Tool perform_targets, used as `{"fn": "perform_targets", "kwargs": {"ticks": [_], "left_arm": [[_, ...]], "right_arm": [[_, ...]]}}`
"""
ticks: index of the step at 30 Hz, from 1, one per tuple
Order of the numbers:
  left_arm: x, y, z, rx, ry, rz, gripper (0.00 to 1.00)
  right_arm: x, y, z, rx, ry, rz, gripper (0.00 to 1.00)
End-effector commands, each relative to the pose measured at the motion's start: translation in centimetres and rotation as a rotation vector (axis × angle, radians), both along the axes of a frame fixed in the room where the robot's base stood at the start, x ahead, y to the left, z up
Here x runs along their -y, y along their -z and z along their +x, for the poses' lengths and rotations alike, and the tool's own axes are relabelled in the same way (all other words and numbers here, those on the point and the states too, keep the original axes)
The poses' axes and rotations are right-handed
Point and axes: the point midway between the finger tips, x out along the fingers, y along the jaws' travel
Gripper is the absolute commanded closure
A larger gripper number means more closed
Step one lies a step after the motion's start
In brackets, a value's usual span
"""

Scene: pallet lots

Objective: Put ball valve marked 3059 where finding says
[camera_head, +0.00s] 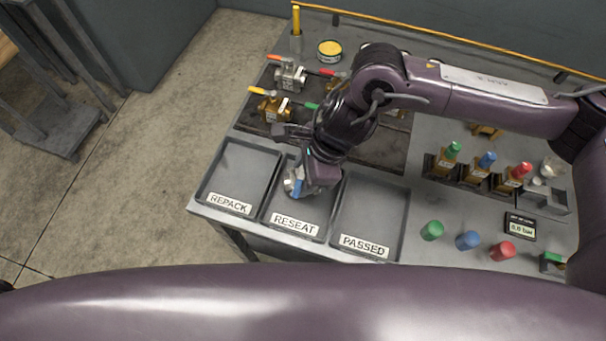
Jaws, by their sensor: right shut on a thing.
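A silver ball valve (290,185) with a blue part is at my right gripper (307,182), which is shut on it. The gripper holds it over or in the tray labelled RESEAT (297,227). I cannot tell whether the valve touches the tray floor, and no number on it is readable. The REPACK tray (229,203) on the left and the PASSED tray (364,244) on the right look empty. My left gripper is not in view.
Other valves, one silver with an orange handle (289,75) and one brass with a yellow handle (273,107), stand on a dark mat. Brass pieces with coloured caps stand at right. Green (431,231), blue (467,240) and red (502,251) caps and a gauge reading (520,227) lie in front.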

Motion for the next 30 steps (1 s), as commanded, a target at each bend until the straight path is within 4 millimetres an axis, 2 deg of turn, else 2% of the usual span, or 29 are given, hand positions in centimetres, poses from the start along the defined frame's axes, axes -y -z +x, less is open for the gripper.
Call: {"fn": "perform_targets", "kwargs": {"ticks": [4,11,12,17,26,30], "left_arm": [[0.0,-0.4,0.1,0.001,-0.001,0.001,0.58],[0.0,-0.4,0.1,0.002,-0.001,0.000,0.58],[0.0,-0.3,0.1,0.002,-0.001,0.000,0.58],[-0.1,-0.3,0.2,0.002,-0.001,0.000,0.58],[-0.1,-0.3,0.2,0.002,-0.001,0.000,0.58],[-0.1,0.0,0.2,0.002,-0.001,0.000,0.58]], "right_arm": [[-0.1,1.5,0.0,0.002,0.001,0.002,1.00],[-0.1,1.8,0.0,0.003,-0.001,0.002,1.00],[0.0,1.9,0.0,0.001,-0.001,0.000,0.54],[0.0,1.9,0.0,0.001,-0.001,0.001,0.34],[0.0,1.7,0.0,0.002,0.000,0.001,0.34],[0.5,0.4,0.1,0.003,-0.001,0.003,0.34]]}}
